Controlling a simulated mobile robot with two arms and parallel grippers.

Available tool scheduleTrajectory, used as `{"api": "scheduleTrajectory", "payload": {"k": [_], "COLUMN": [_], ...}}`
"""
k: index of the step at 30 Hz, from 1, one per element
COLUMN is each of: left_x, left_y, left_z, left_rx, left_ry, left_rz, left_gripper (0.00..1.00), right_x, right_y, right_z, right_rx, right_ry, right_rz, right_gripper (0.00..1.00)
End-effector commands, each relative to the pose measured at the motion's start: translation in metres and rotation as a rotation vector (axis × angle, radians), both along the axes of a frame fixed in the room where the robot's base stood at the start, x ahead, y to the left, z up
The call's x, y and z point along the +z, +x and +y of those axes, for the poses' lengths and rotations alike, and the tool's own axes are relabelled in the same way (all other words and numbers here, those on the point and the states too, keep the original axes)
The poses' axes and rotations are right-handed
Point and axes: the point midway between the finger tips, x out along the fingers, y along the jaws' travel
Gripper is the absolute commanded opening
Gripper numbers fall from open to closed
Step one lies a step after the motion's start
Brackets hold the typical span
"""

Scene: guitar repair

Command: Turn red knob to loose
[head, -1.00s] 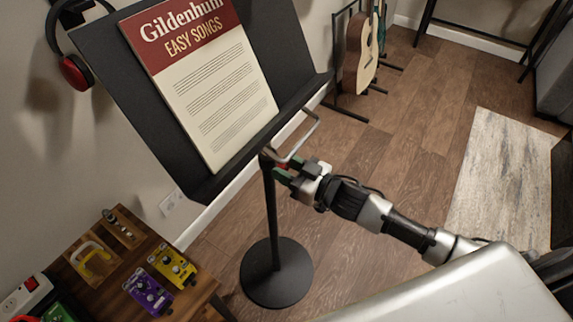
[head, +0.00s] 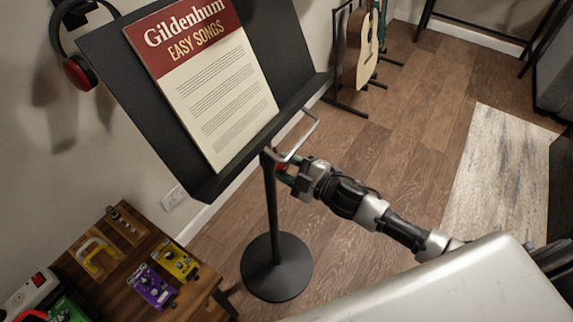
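The black music stand (head: 271,215) stands upright on a round base and carries a songbook (head: 202,85) on its tilted desk. The red knob (head: 281,168) sits near the top of the stand's post, below the desk, and is mostly hidden by my gripper. My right gripper (head: 286,172) comes in from the right, with its fingers around the red knob; a little red shows between the fingertips. It looks closed on the knob. My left gripper is not in the view.
Red headphones (head: 80,72) hang on the wall. Guitars (head: 363,45) stand at the back. The floor right of the stand is open.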

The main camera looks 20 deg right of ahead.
Motion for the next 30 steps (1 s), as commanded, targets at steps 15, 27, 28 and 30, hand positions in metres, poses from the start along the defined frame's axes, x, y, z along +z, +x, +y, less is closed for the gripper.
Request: {"api": "scheduleTrajectory", "payload": {"k": [15,27,28,30], "left_x": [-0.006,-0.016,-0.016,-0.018], "left_y": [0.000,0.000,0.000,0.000], "left_z": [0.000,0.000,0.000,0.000], "left_rx": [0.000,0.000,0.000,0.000], "left_ry": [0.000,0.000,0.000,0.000], "left_rz": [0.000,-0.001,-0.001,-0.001], "left_gripper": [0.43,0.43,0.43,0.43], "right_x": [-0.002,-0.003,-0.003,-0.003], "right_y": [0.000,-0.001,-0.001,0.000], "right_z": [0.000,0.000,0.000,0.000], "right_rx": [0.001,0.001,0.001,0.001], "right_ry": [-0.386,-0.686,-0.707,-0.757], "right_rz": [-0.300,-0.533,-0.550,-0.589], "right_gripper": [0.15,0.15,0.15,0.15]}}
